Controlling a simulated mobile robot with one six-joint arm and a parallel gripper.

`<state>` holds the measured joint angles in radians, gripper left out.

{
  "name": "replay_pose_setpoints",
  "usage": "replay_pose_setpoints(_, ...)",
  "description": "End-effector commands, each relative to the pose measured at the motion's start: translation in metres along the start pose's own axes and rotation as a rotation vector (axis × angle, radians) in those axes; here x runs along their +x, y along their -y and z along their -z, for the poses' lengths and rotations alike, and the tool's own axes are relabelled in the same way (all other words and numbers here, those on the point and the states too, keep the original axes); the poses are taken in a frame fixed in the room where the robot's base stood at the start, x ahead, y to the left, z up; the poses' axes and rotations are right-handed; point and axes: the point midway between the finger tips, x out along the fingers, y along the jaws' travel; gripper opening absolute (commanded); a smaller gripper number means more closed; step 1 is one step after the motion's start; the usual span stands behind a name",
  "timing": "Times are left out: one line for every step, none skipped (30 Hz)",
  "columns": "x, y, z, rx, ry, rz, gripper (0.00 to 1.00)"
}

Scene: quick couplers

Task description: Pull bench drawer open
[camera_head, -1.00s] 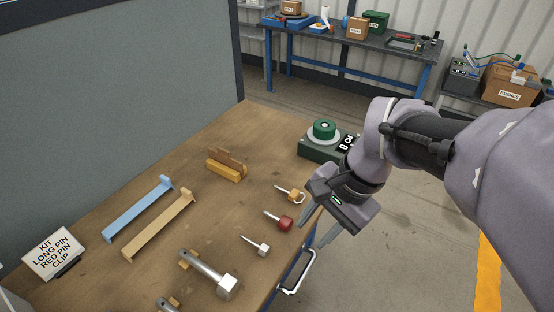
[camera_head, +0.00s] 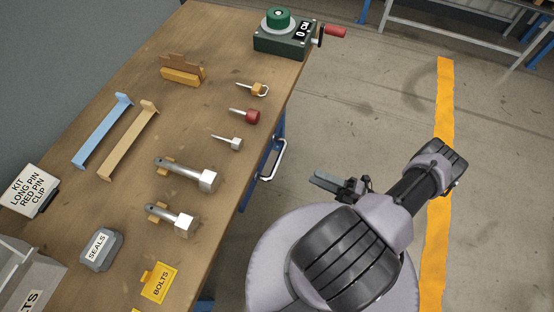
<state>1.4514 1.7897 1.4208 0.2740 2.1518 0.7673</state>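The bench drawer's silver bar handle (camera_head: 280,160) stands out from the blue front under the bench's right edge. The drawer looks shut, though most of its front is hidden under the bench top. My gripper (camera_head: 322,182) is to the right of the handle and a little lower in the picture, over the floor, with its tip turned left. A gap shows between it and the handle. Its fingers are seen nearly edge-on, so their opening does not show.
The wooden bench top (camera_head: 215,90) holds several pins, a red-handled pin (camera_head: 246,115), brackets, a SEALS box (camera_head: 98,249), a yellow BOLTS tag (camera_head: 160,283) and a green device (camera_head: 283,36) with a red crank handle.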

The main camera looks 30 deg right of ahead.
Motion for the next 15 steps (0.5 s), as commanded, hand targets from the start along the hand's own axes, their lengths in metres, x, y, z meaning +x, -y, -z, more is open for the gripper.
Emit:
replay_pose_setpoints(0.016,-0.001,0.001,0.004,-0.006,-0.002,0.38)
replay_pose_setpoints(0.025,-0.001,0.001,0.003,-0.008,-0.001,0.38)
replay_pose_setpoints(0.038,-0.001,0.001,0.003,-0.008,0.0,0.38)
replay_pose_setpoints(0.047,-0.001,0.001,0.003,-0.008,-0.001,0.38)
replay_pose_setpoints(0.056,-0.001,0.002,0.003,-0.009,-0.001,0.38)
replay_pose_setpoints(0.069,0.0,0.002,0.003,-0.009,0.0,0.38)
replay_pose_setpoints(0.077,0.0,0.002,0.001,-0.01,0.0,0.38)
replay_pose_setpoints(0.086,0.0,0.002,0.001,-0.009,0.001,0.38)
replay_pose_setpoints(0.096,0.0,0.002,0.001,-0.009,0.001,0.38)
replay_pose_setpoints(0.104,0.0,0.002,0.001,-0.009,0.001,0.38)
replay_pose_setpoints(0.111,0.0,0.002,0.001,-0.009,0.001,0.38)
replay_pose_setpoints(0.118,0.0,0.002,-0.001,-0.008,0.002,0.38)
replay_pose_setpoints(0.123,0.0,0.002,-0.001,-0.009,0.002,0.38)
replay_pose_setpoints(0.128,0.0,0.002,-0.001,-0.008,0.002,0.38)
replay_pose_setpoints(0.133,0.0,0.002,-0.001,-0.007,0.001,0.38)
